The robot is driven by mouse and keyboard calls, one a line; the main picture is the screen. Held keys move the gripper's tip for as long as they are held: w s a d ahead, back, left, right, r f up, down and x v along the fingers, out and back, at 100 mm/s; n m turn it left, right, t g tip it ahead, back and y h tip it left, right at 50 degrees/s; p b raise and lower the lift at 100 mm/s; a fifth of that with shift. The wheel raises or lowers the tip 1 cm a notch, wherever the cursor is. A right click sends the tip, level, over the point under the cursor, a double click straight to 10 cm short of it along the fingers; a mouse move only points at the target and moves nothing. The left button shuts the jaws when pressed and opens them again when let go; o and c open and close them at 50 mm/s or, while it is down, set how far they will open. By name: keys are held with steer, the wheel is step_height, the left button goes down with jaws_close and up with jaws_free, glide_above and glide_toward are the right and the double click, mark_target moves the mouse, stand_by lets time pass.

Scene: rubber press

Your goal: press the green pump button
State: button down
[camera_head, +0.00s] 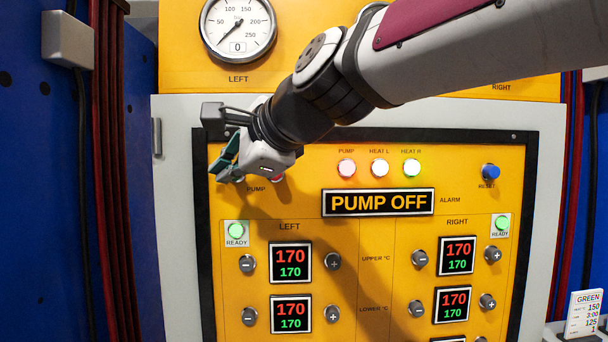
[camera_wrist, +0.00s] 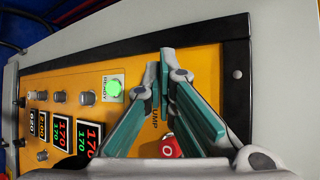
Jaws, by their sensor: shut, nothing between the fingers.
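My gripper (camera_head: 222,162) is at the upper left of the yellow panel, its fingers together, with nothing visible between them. In the wrist view the closed green-padded fingers (camera_wrist: 166,60) reach over the panel beside the PUMP label. I see no green pump button in either view; my fingers cover part of the panel there. A red button marked O (camera_wrist: 171,148) shows beside the fingers, and its edge shows in the head view (camera_head: 278,177). The PUMP label (camera_head: 256,189) lies below my gripper. I cannot tell whether the fingertips touch the panel. The display (camera_head: 378,202) reads PUMP OFF.
Left and right READY lamps (camera_head: 236,230) (camera_head: 502,222) glow green. A blue RESET button (camera_head: 491,172) is at the right. Temperature displays (camera_head: 290,262) and several grey buttons fill the lower panel. A black frame (camera_head: 204,250) borders it.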

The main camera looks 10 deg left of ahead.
steer(key=shift+w+a, duration=0.1)
steer(key=shift+w, duration=0.5)
stand_by(0.5)
steer(key=shift+s, duration=0.1)
steer(key=shift+s+d+p, duration=0.15)
steer(key=shift+s+p, duration=0.1)
steer(key=shift+s, duration=0.35)
steer(key=shift+s+d+p, duration=0.15)
steer(key=shift+s+p, duration=0.1)
steer(key=shift+s, duration=0.3)
steer(key=s+p, duration=0.1)
steer(key=s, duration=0.1)
steer(key=s+d+p, duration=0.1)
steer(key=s, duration=0.2)
steer(key=shift+d, duration=0.1)
stand_by(0.6)
